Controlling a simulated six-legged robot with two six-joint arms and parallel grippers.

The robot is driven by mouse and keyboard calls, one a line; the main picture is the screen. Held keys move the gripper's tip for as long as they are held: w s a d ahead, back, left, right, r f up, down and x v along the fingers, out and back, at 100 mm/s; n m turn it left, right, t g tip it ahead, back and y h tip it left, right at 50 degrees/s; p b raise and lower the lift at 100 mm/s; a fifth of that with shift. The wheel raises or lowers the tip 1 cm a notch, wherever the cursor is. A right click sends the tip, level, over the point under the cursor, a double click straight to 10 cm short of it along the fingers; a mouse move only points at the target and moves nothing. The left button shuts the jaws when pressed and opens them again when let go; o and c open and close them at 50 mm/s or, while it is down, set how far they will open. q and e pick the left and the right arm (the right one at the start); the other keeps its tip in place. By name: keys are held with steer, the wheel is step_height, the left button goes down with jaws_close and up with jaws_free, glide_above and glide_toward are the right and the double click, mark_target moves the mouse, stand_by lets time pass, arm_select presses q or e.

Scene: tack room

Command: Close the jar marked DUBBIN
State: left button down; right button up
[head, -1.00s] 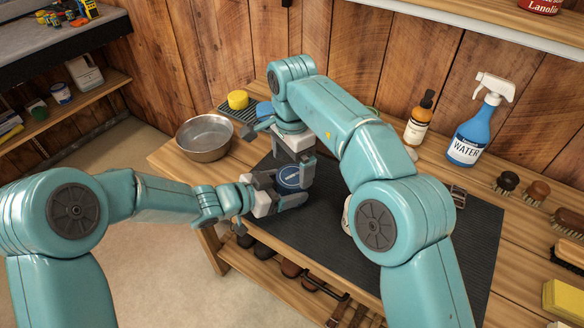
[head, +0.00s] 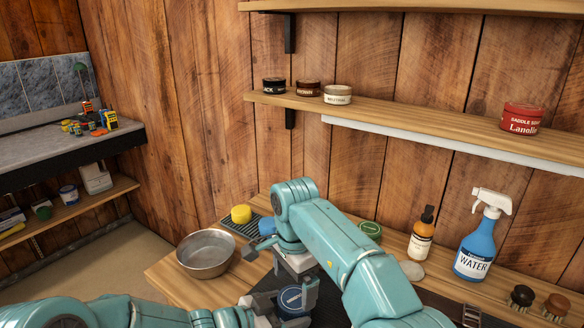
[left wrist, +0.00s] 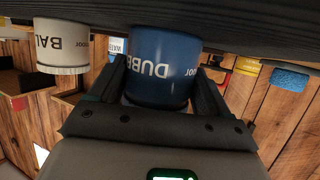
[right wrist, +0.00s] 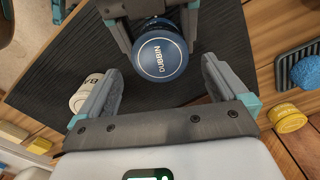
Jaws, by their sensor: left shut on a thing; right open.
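The blue DUBBIN jar (left wrist: 162,68) stands on the dark mat between the fingers of my left gripper (left wrist: 160,100), which is shut on its side. Its round blue lid (right wrist: 162,57), with a white ring and the word DUBBIN, sits on top of the jar; I cannot tell how tightly. It also shows in the head view (head: 291,297). My right gripper (right wrist: 160,92) is open and empty above the jar, pointing down, with its fingertips spread to either side near the lid. The right arm partly hides this area in the head view.
A white jar lettered BAL (left wrist: 62,46) is on the mat near the DUBBIN jar. A metal bowl (head: 206,254) stands at the table's left. A yellow item (head: 241,214) and a blue item (head: 267,226) lie behind. A spray bottle (head: 474,250) and amber bottle (head: 421,236) stand right.

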step_height(320, 180, down, 3)
steer(key=shift+r, duration=0.15)
step_height(320, 180, up, 7)
steer(key=shift+w+d+r, duration=0.15)
steer(key=shift+w, duration=0.15)
steer(key=w+d+r+m+t+h, duration=0.1)
steer(key=w+d+r+t+h, duration=0.15)
steer(key=w+r+t, duration=0.4)
steer(key=w+d+r+t+h, duration=0.1)
steer(key=w+d+r+t, duration=0.2)
steer(key=w, duration=0.6)
steer(key=w+a+r+n+t+y, duration=0.4)
steer(key=a+r+n+t, duration=0.2)
steer(key=r+t, duration=0.3)
steer(key=shift+w+a+r+n, duration=0.25)
steer(key=shift+r+n, duration=0.25)
steer(key=shift+r, duration=0.75)
steer(key=shift+t+y, duration=0.25)
